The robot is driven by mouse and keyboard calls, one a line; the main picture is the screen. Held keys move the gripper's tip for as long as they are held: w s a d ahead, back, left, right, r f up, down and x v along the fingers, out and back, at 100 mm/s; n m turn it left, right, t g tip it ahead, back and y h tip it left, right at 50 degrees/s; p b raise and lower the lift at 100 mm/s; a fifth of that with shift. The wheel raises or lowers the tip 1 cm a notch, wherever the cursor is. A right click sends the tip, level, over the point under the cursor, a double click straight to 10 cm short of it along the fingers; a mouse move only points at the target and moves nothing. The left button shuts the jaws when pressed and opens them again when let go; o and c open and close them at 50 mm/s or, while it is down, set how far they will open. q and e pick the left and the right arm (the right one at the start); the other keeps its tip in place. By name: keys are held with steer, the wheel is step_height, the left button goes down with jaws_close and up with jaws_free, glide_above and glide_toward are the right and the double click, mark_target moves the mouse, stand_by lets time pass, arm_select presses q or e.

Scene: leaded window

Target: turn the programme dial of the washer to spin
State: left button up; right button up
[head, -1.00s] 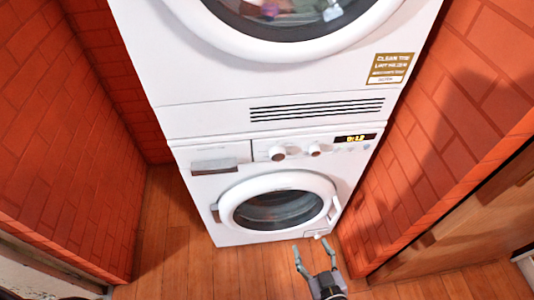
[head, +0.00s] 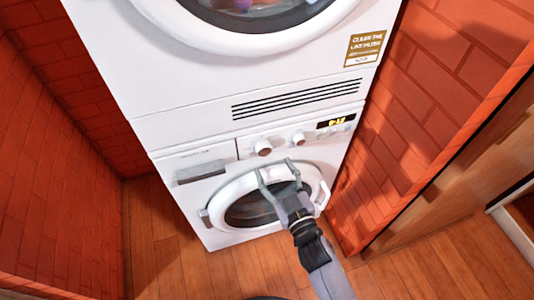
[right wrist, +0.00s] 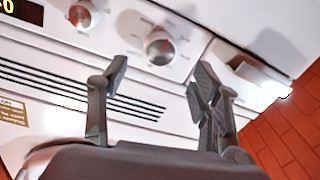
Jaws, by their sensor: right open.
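The washer (head: 222,210) is the lower white machine. Its control panel has a larger round dial (head: 263,148) on the left and a smaller knob (head: 298,138) on the right. My right gripper (head: 276,169) is open and empty, in front of the door just below the panel. In the right wrist view the larger dial (right wrist: 160,47) shows ahead between the spread fingertips, with marks around it too small to read. The smaller knob (right wrist: 82,14) is to its left. No finger visibly touches the dial. My left gripper is not in view.
A dryer (head: 160,85) with a vent grille sits on top of the washer. A lit display (head: 336,122) is right of the knobs, and a drawer handle (head: 200,172) is at left. Brick walls stand close on both sides. The wooden floor in front is clear.

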mark_target(265, 152)
steer(key=x, duration=0.6)
steer(key=shift+c, duration=0.2)
steer(key=c, duration=1.1)
